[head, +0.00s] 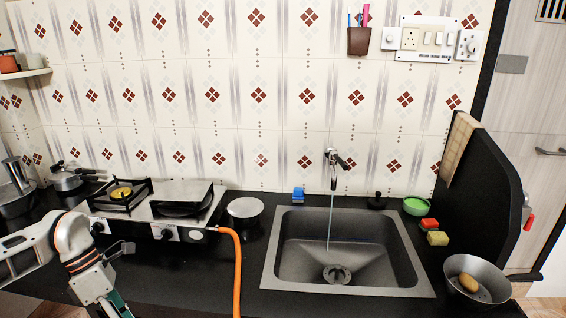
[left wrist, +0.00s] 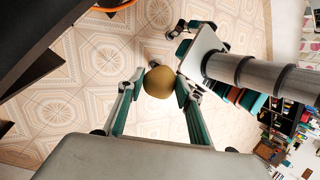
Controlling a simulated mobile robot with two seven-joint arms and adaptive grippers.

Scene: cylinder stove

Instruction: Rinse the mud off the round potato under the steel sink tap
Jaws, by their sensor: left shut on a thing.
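My left gripper (left wrist: 160,86) is shut on a round brownish-yellow potato (left wrist: 159,81), held between its two fingertips above the floor in the left wrist view. In the head view my left arm comes in at the lower left in front of the stove, and its fingers and the potato are cut off by the bottom edge. The steel tap (head: 335,160) is at the back of the sink (head: 283,268). A thin stream of water (head: 330,225) falls from it to the drain. My right gripper is not in view.
A gas stove (head: 165,205) with an orange hose (head: 238,265) stands left of the sink. A pan (head: 495,270) holding another potato (head: 468,283) sits at right. A green bowl (head: 416,206) and sponges (head: 437,238) lie right of the sink. The basin is empty except for running water.

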